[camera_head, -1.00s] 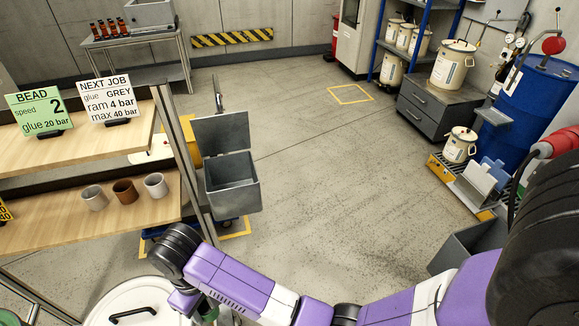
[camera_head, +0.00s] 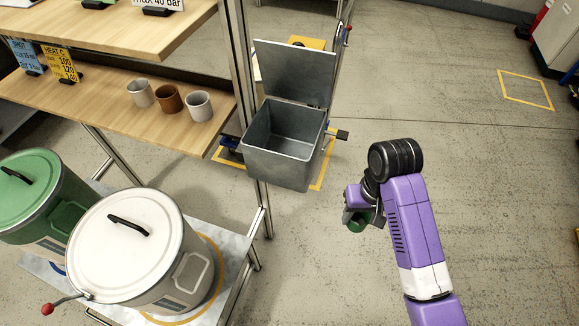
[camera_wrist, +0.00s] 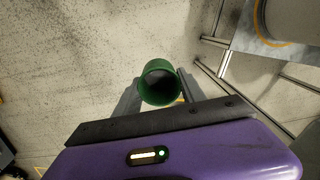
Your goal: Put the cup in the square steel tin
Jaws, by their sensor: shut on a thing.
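A green cup (camera_wrist: 158,83) is held between the two fingers of my gripper (camera_wrist: 160,100), its open mouth facing the wrist camera. In the head view the same cup (camera_head: 356,220) shows small and partly hidden at the end of my gripper (camera_head: 366,210).
Three cups, grey (camera_head: 139,94), brown (camera_head: 169,99) and white (camera_head: 198,106), stand on the lower wooden shelf (camera_head: 85,97). A white-lidded drum (camera_head: 125,245) and a green-lidded drum (camera_head: 30,190) stand at the lower left. The floor around my gripper is clear.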

